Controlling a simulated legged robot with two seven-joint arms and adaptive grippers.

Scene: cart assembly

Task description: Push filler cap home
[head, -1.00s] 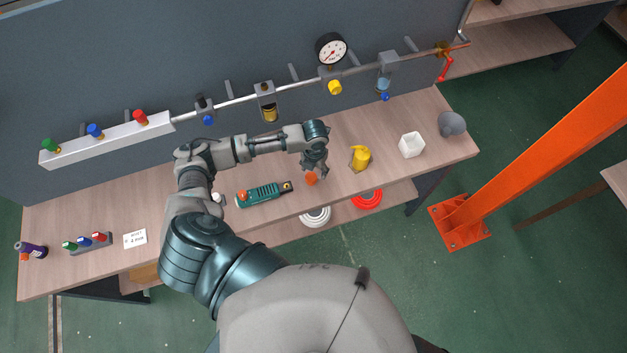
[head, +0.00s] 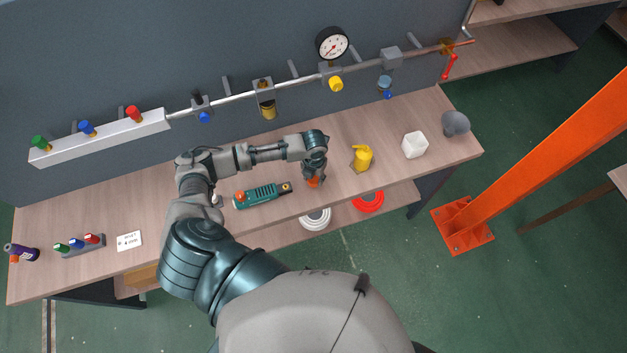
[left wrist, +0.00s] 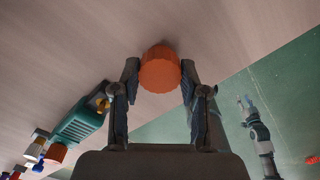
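An orange cap (head: 314,183) stands on the bench near its front edge. It also shows in the left wrist view (left wrist: 160,69), between my fingertips. My left gripper (head: 314,174) is down over it, and in the left wrist view the gripper (left wrist: 160,82) has one finger on each side of it. What looks like my right arm's gripper (left wrist: 245,103) is small in the left wrist view. Its finger state is unclear.
A green device (head: 262,194) with an orange knob lies left of the cap. A pipe with a gauge (head: 332,43) runs along the back panel.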

